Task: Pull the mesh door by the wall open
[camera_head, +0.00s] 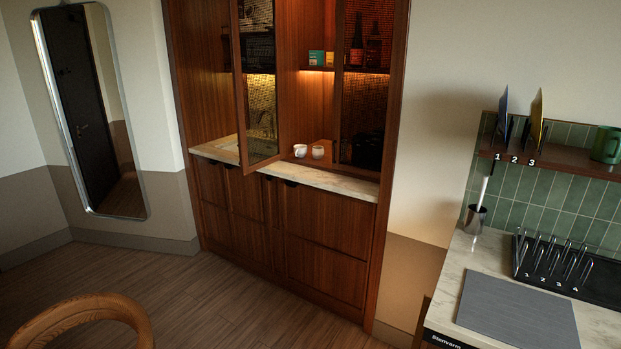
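The cabinet has mesh doors in dark wood frames. The right mesh door (365,85), beside the cream wall, appears shut, with dark bottles and a dark bulky object showing dimly through it. Another mesh door (259,110), left of the middle, stands swung out at an angle, its left edge nearer me. Between the two doors the cabinet is open to view. I cannot make out a handle on the right door. My gripper is not in view.
At right, a worktop (455,290) holds a grey board (515,312) and a black rack (590,285). A wooden chair back (85,310) is at lower left. The floor (215,300) before the cabinet is clear.

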